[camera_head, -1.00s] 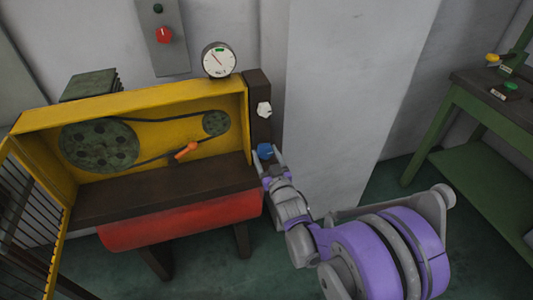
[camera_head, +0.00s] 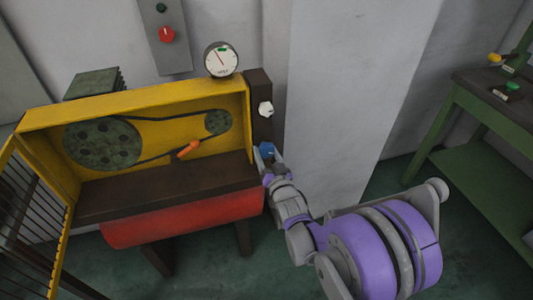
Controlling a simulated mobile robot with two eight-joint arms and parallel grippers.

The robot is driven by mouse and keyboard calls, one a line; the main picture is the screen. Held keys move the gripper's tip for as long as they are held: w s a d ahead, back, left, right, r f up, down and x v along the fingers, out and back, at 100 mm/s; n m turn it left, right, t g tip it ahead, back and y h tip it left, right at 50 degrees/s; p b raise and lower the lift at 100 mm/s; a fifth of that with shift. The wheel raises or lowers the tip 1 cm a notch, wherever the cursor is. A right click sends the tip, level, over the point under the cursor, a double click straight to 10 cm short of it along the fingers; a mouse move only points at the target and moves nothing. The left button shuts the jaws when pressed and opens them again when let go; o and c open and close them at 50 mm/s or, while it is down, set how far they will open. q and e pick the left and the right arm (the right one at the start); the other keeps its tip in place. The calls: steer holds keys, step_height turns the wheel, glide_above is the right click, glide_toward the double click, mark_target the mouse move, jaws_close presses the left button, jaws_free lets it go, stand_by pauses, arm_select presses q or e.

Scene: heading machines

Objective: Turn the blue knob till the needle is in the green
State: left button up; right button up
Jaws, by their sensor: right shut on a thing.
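The blue knob (camera_head: 266,150) sits low on the dark upright panel at the right end of the yellow machine. My right gripper (camera_head: 268,157) is shut on the blue knob, with its fingers partly hiding it. The round white gauge (camera_head: 221,62) stands on top of the machine. Its thin red needle (camera_head: 220,56) points up and left, and the green mark (camera_head: 222,49) is at the top of the dial. The needle's tip appears just left of the green. My left gripper is not in view.
A white knob (camera_head: 265,109) is above the blue one on the same dark panel (camera_head: 260,90). The open yellow housing (camera_head: 130,98) holds pulleys, a belt and an orange handle (camera_head: 188,149). A grey pillar (camera_head: 340,100) and a green bench (camera_head: 470,110) are to the right.

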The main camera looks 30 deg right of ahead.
steer(key=o, duration=1.4)
steer(key=v, duration=1.1)
steer(key=shift+a, duration=0.1)
